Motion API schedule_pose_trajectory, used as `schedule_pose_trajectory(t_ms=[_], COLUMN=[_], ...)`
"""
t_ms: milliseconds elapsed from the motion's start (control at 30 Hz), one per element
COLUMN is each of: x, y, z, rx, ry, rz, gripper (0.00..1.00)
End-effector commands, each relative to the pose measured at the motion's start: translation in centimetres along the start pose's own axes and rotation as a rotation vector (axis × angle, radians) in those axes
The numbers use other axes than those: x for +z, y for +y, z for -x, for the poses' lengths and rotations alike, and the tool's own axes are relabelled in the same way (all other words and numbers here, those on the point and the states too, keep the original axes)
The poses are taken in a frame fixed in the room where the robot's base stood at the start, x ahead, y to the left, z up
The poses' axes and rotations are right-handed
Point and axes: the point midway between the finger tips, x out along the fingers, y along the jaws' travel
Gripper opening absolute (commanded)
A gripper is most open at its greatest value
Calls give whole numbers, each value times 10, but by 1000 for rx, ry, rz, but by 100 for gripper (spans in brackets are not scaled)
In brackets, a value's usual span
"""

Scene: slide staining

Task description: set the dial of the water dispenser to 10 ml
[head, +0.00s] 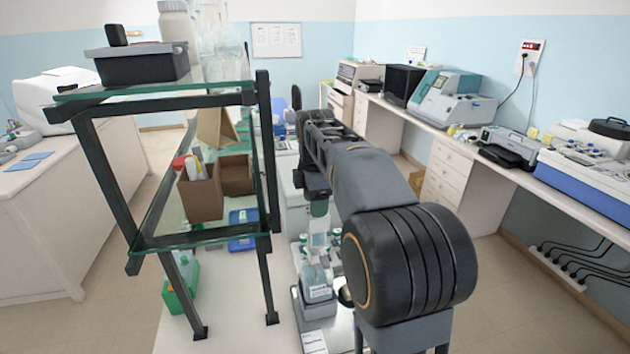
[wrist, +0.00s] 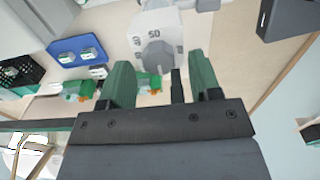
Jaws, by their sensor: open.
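The water dispenser (wrist: 140,25) shows in the wrist view as a pale box face at the top middle, with a grey dial (wrist: 157,56) and the printed number "50" above it. Other scale marks are too small to read, so I cannot tell the exact setting. My gripper (wrist: 160,66) is open, its two green fingers spread left and right of the dial in the picture. I cannot tell whether they touch it, and nothing is held.
In the wrist view, a blue tray (wrist: 65,46) with small jars and a black crate (wrist: 22,76) lie left; a dark box (wrist: 288,18) is at the upper right. In the head view, a glass-shelved rack (head: 100,190) stands close left of my arm. Open floor (head: 520,300) lies right.

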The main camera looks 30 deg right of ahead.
Motion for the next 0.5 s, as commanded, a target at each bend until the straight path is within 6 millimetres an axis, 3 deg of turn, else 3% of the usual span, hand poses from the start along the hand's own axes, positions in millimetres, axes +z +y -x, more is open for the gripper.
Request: schedule_pose_trajectory(t_ms=[500], x=[0], y=[1], z=[99], rx=[2], ry=[0], rz=[0], gripper=[57])
